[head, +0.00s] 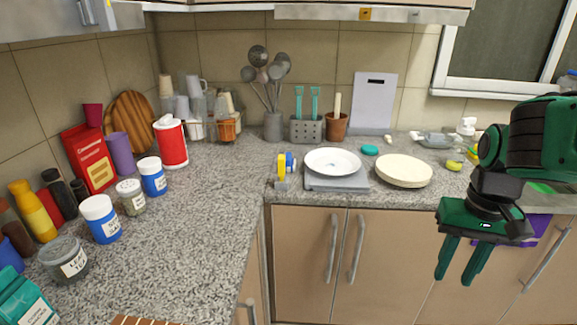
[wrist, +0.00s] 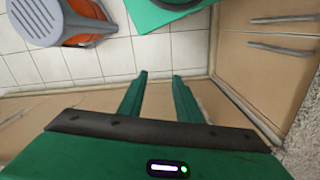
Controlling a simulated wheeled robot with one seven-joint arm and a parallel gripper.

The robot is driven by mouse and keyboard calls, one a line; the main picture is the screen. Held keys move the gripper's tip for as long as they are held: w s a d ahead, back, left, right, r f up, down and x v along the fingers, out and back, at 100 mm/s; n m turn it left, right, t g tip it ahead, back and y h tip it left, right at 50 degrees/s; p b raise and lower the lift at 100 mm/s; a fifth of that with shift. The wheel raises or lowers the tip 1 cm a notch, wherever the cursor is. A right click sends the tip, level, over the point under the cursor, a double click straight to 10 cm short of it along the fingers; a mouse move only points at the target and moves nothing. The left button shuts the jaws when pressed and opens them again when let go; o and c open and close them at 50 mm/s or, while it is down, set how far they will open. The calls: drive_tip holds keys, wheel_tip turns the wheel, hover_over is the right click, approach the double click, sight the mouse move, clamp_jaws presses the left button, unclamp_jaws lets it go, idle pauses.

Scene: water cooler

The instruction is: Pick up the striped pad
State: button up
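A brown and pale striped pad (head: 146,320) shows at the bottom edge of the head view, on the near part of the left counter. Only its far edge is in the picture; the rest is cut off. My gripper (head: 457,279) hangs at the right, in front of the lower cabinets and far from the pad. Its two green fingers point down, apart, with nothing between them. In the wrist view, my gripper (wrist: 159,76) is also open and empty, and the pad is not seen there.
A white plate (head: 332,162) and a round cream board (head: 404,170) lie on the back counter. Speckled counter (head: 195,215) beyond the pad is clear. An orange and grey object (wrist: 75,20) stands on the tiled floor.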

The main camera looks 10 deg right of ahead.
drive_tip(key=o, duration=0.6)
drive_tip(key=shift+s+d+r, duration=0.1)
drive_tip(key=shift+s+r, duration=0.1)
drive_tip(key=shift+s, duration=0.1)
drive_tip(key=shift+c, duration=0.2)
drive_tip(key=o, duration=0.8)
drive_tip(key=shift+w+r+m, duration=0.4)
drive_tip(key=shift+w+r, duration=0.6)
drive_tip(key=shift+w, duration=0.2)
drive_tip(key=shift+o, duration=0.2)
drive_tip(key=w+a+r+m, duration=0.1)
drive_tip(key=w+r+m, duration=0.15)
drive_tip(key=w, duration=1.05)
drive_tip(key=w+a+r+m, duration=0.15)
drive_tip(key=w+r, duration=0.25)
drive_tip(key=w, duration=0.9)
drive_tip(key=m+t+y, duration=0.2)
drive_tip(key=m+y, duration=0.2)
drive_tip(key=m, duration=0.6)
approach(289, 156)
drive_tip(key=f, duration=0.1)
drive_tip(key=shift+x, duration=5.3)
